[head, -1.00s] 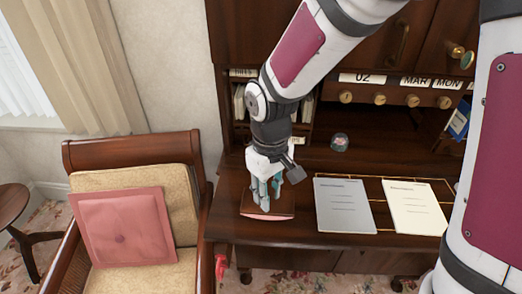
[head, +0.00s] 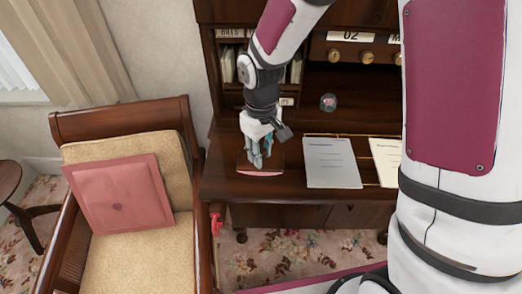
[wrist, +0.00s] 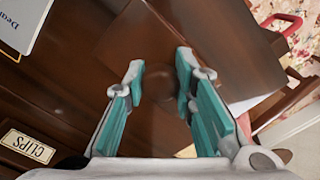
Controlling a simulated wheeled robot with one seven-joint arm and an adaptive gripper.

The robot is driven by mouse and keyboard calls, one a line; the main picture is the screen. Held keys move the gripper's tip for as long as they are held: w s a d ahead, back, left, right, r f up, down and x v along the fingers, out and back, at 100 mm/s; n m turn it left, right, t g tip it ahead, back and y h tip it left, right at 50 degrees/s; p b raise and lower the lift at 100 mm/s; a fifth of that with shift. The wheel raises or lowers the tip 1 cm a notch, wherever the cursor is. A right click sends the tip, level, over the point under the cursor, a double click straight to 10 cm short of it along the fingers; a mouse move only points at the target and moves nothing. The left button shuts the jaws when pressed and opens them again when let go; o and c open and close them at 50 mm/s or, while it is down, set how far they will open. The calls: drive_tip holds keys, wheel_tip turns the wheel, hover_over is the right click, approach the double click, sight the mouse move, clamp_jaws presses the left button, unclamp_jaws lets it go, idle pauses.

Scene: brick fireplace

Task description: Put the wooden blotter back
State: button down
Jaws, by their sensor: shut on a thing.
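The wooden blotter (head: 276,162) is a small brown block with a pale pink curved underside, at the left end of the desk top. In the wrist view its broad brown top (wrist: 215,45) and a round knob (wrist: 155,85) show between the fingers. My gripper (head: 259,162) points down at the blotter from above. In the wrist view my gripper (wrist: 160,66) has its two teal-padded fingers either side of the knob, shut on it. Whether the blotter rests on the desk or is slightly raised, I cannot tell.
On the desk (head: 225,183), a grey document (head: 332,163) and a cream one (head: 386,158) lie right of the blotter. A glass dome (head: 328,102) stands behind. A cushioned armchair (head: 120,118) stands left of the desk. A red handle (head: 216,224) sticks out at the desk's left front.

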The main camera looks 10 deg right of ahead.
sight(261, 149)
drive_tip(key=c, duration=1.3)
unclamp_jaws()
wheel_tip(261, 149, up, 11)
drive_tip(key=b, duration=0.1)
drive_tip(key=s+d+r+m+t, duration=0.2)
drive_tip(key=s+d+r, duration=0.1)
drive_tip(key=s+r, duration=0.1)
drive_tip(key=s+d+r+m+t, duration=0.1)
drive_tip(key=s+d+r+m, duration=0.1)
drive_tip(key=s+d+r, duration=0.2)
drive_tip(key=s+d+r+m+t, duration=0.2)
drive_tip(key=s+d+r, duration=0.2)
drive_tip(key=s, duration=0.4)
drive_tip(key=shift+d+r+t, duration=0.15)
drive_tip(key=shift+r+t, duration=0.1)
drive_tip(key=shift+t, duration=0.05)
drive_tip(key=shift+w+b, duration=0.1)
drive_tip(key=shift+b, duration=0.2)
drive_tip(key=shift+w+f, duration=0.2)
drive_tip(key=shift+f, duration=0.05)
